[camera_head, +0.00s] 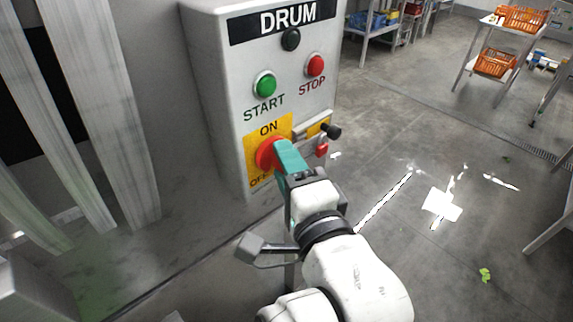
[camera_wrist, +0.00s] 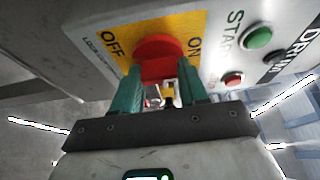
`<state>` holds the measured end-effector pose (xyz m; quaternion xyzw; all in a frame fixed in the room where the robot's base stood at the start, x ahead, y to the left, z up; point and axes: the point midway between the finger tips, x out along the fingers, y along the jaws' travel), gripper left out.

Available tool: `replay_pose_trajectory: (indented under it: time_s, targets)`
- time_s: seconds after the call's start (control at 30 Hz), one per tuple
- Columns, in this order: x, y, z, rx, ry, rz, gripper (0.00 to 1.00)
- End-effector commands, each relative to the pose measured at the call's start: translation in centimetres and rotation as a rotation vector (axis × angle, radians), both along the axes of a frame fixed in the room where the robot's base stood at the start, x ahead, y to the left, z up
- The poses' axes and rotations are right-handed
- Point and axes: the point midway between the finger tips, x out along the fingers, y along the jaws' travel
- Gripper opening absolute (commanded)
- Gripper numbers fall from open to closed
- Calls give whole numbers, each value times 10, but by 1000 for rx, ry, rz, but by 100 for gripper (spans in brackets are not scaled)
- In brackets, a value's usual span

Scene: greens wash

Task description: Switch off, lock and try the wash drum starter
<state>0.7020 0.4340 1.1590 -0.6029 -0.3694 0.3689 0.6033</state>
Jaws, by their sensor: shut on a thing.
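The grey starter box labelled DRUM (camera_head: 210,70) carries a green START button (camera_head: 265,84) and a red STOP button (camera_head: 316,65). Below them is a red rotary switch (camera_head: 266,154) on a yellow plate (camera_head: 283,125) marked ON above and OFF below. My gripper (camera_head: 283,152) is shut on the red switch, with teal fingers. In the wrist view the switch (camera_wrist: 158,50) sits between the fingertips (camera_wrist: 160,82), OFF at left and ON at right. A small red item (camera_head: 322,148), perhaps a padlock, is beside the switch.
A black knob (camera_head: 333,131) sticks out at the box's right side. Pale hanging strips (camera_head: 125,120) are at left. Carts with orange crates (camera_head: 495,63) stand at the back right. The wet floor at right is mostly clear, with a green leaf scrap (camera_head: 485,275).

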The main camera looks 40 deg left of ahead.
Motion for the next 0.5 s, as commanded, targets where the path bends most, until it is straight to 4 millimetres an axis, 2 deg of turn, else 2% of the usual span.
replay_pose_trajectory:
  time_s: [0.03,0.1,0.5]
  targets:
    - [0,1,0,0,1,2,19]
    - [0,1,-1,0,1,2,13]
    - [0,1,-4,-7,-82,2,13]
